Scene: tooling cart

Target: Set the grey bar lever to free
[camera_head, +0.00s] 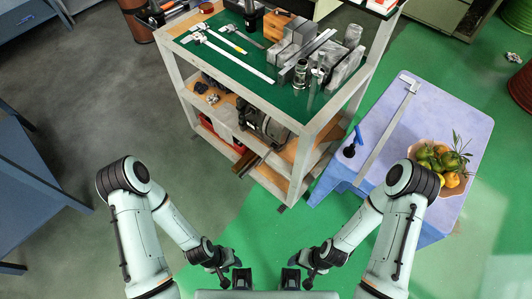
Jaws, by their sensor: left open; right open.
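A long grey bar (388,135) with a wider head at its far end lies slantwise on the pale blue table (455,112) at the right. Just left of it is a small dark lever-like piece (350,150) with a blue upper part. I cannot tell whether it belongs to the bar, or which position any lever is in. My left gripper (242,279) and my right gripper (290,279) are both open and empty at the bottom centre, close together and well apart from the table and the bar.
A bowl of fruit (417,151) with leaves stands on the table, right of the bar. A tooling cart (316,127) with calipers, metal blocks and tools on its green top stands at the centre. Green floor (265,240) is clear between my arms and the cart.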

